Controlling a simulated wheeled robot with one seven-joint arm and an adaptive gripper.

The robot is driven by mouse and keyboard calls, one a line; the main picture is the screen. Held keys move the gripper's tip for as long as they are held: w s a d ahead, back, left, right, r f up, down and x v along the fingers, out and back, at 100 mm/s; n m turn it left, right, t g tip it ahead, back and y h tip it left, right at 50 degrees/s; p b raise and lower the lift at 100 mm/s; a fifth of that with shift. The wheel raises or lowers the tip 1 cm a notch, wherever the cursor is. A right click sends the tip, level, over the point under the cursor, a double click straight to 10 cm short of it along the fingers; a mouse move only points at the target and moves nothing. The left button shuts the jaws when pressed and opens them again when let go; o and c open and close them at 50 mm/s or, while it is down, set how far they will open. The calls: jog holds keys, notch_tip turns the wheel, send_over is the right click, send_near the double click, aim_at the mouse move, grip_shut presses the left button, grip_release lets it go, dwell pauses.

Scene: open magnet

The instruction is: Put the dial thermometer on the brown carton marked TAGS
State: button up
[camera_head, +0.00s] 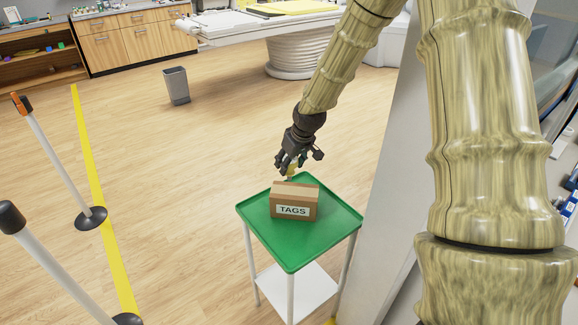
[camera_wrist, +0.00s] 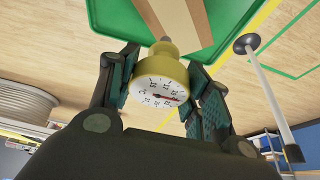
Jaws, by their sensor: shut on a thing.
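The dial thermometer (camera_wrist: 160,86) shows in the wrist view as a yellow round body with a white numbered face and a red needle. My gripper (camera_wrist: 162,88) is shut on it, one finger pad on each side. In the head view my gripper (camera_head: 289,166) is just behind and above the brown carton marked TAGS (camera_head: 295,201); only a little yellow of the thermometer shows there. The carton stands on a green-topped table (camera_head: 292,250). In the wrist view the carton (camera_wrist: 172,18) lies beyond the thermometer's stem; I cannot tell whether they touch.
The green top is bare around the carton. Posts with dark bases (camera_head: 91,218) stand at the left by a yellow floor line (camera_head: 95,190). A grey bin (camera_head: 176,86) stands further back. A grey-white wall edge (camera_head: 385,180) is close on the table's right.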

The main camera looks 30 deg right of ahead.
aim_at(290, 169)
jog(key=shift+w+d, duration=0.2)
jog(key=shift+w, duration=0.3)
jog(key=shift+f+p, duration=0.8)
jog(key=shift+f, duration=1)
jog(key=shift+s, duration=0.1)
jog(key=o, duration=1.1)
jog(key=shift+f, duration=0.15)
jog(key=shift+c, duration=0.2)
jog(key=b+v, duration=0.2)
jog(key=v, duration=1)
jog(key=shift+a, duration=0.1)
